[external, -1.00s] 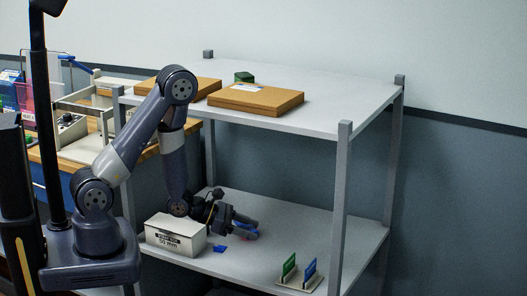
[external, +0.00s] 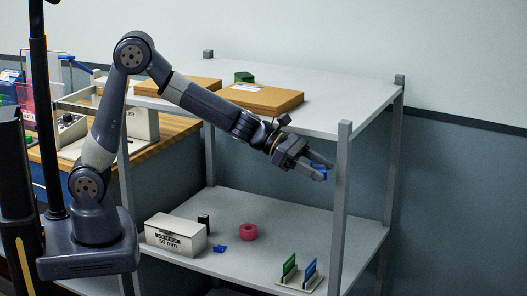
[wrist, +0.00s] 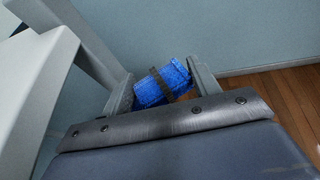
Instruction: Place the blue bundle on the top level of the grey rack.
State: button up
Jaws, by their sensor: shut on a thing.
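The blue bundle (wrist: 153,88), wrapped with a dark band, sits between the fingers of my gripper (wrist: 160,90) in the wrist view. In the external view, my gripper (external: 324,169) is shut on the bundle, and only a bit of blue (external: 319,174) shows at the fingertips. It is held in the air in front of the grey rack (external: 344,190), close to the front right post and below the height of the top level (external: 345,100).
Two brown boxes (external: 256,98) and a small green item (external: 244,77) lie on the top level; its right part is clear. The lower shelf holds a white box (external: 176,235), a pink roll (external: 248,232), a dark upright item (external: 204,222), a small blue piece (external: 220,249) and a card holder (external: 299,278).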

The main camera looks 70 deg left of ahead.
jog(key=s+d+r+m+g+h+p, duration=0.1)
jog(key=d+r+m, duration=0.1)
jog(key=d+r, duration=0.4)
jog(key=d+r+m+g+h+p, duration=0.1)
jog(key=d+r+h, duration=0.15)
jog(key=r, duration=0.55)
notch_tip(320, 180, up, 6)
jog(key=m+g+p, duration=0.2)
jog(key=g, duration=0.1)
send_over(331, 123)
notch_tip(331, 123, down, 10)
jog(key=shift+s+d+f, duration=0.1)
jog(key=shift+d+f, duration=0.05)
jog(key=shift+f, duration=0.05)
jog(key=o, duration=1)
jog(key=shift+f, duration=0.1)
